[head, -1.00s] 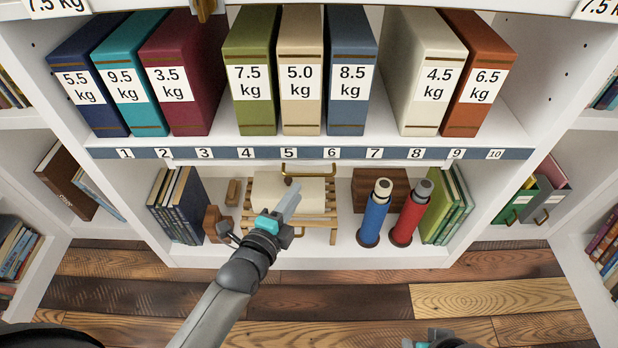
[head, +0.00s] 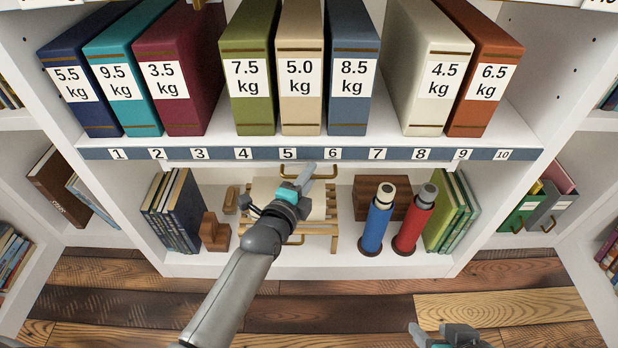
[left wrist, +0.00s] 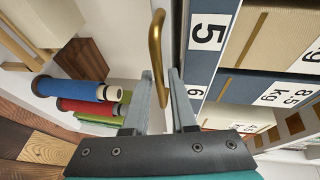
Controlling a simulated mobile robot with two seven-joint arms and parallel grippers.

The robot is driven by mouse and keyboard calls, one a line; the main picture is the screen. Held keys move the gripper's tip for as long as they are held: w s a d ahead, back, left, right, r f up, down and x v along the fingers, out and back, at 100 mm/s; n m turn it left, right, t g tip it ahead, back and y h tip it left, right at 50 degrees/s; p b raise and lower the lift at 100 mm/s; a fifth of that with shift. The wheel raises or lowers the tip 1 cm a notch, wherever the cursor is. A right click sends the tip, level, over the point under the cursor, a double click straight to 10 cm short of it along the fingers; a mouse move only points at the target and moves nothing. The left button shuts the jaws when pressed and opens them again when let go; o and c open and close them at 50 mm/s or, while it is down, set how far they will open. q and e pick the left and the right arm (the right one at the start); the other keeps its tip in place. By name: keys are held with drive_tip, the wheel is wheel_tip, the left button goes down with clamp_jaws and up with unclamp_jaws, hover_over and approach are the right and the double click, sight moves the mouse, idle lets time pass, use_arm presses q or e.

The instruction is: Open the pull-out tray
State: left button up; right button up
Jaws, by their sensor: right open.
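The pull-out tray (head: 190,164) shows as a thin white edge under the blue numbered strip, and it looks pushed in. Its brass handle (left wrist: 155,50) stands out in the left wrist view, running between the finger lines of my left gripper (left wrist: 162,75). The fingers are apart, with a gap on each side of the handle. In the head view my left gripper (head: 307,174) is just below numbers 5 and 6 and covers much of the handle. My right gripper (head: 418,338) is open and empty at the bottom edge, far from the shelf.
Labelled binders (head: 247,85) stand on the shelf above. Below are a wooden rack (head: 318,230) with a cream block, a blue flask (head: 376,222), a red flask (head: 413,222), a brown box (head: 366,192) and books (head: 180,215). The plank floor (head: 350,305) in front is clear.

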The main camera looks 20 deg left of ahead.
use_arm(q)
clamp_jaws()
idle(1.5)
